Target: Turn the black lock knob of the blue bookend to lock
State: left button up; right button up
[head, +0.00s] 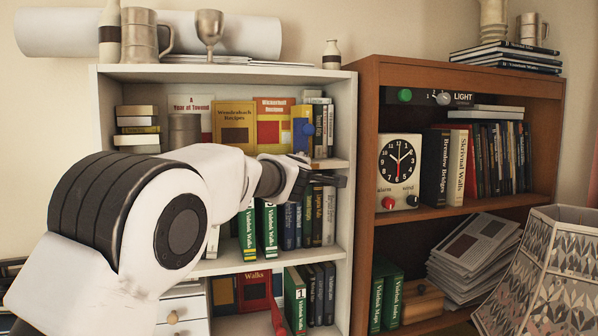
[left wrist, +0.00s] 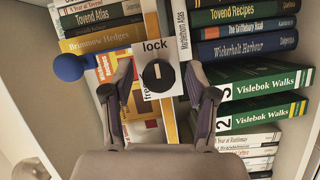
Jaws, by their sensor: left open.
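The black lock knob (left wrist: 158,75) shows in the left wrist view on a pale plate, with the word "lock" above it and a partly covered "free" below left. A small pale mark is on its face; I cannot tell exactly where it points. A round blue part (left wrist: 69,67) stands left of it, and a blue round part also shows in the head view (head: 308,129) by the yellow book. My left gripper (left wrist: 160,82) is open, its fingers on either side of the knob in the picture; contact cannot be made out. In the head view my left gripper (head: 328,178) hides the knob.
Green Vislebok Walks books (left wrist: 262,82) and other books crowd the white bookcase (head: 348,230) close around the gripper. A brown bookcase (head: 367,190) with a clock (head: 400,165) and a LIGHT panel (head: 425,97) stands right. A lampshade (head: 545,265) is at lower right.

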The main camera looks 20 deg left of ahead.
pick_arm(q)
jog(key=v, duration=1.2)
jog(key=w+a+f+g+b, duration=0.1)
jog(key=w+f+g+b, duration=0.15)
jog(key=f, duration=1.45)
jog(key=w+a+f+g+b, duration=0.1)
jog(key=a+f+g+b, duration=0.15)
jog(key=f, duration=1.35)
jog(key=s+a+f+m+g+b, duration=0.15)
jog(key=s+f, duration=0.35)
jog(key=f, duration=0.7)
jog(key=s+f+m+g+b, duration=0.1)
jog(key=s+f+g+b, duration=0.3)
jog(key=f, duration=0.7)
jog(key=s+a+f+m+g+b, duration=0.15)
jog(key=s+f, duration=0.45)
jog(key=f, duration=0.6)
jog(key=s+f+m+g+h+b, duration=0.1)
jog(key=s+f+m+g+b, duration=0.15)
jog(key=s+f, duration=0.8)
jog(key=s+f+m+g+h+b, duration=0.15)
jog(key=s+f+m, duration=0.4)
jog(key=s, duration=0.85)
jog(key=s+d+m+h, duration=0.1)
jog(key=s+d+m, duration=0.1)
jog(key=s+m, duration=0.3)
jog(key=s, duration=0.3)
jog(key=shift+d+m+g, duration=0.3)
jog(key=shift+d+m, duration=0.05)
jog(key=shift+m, duration=0.05)
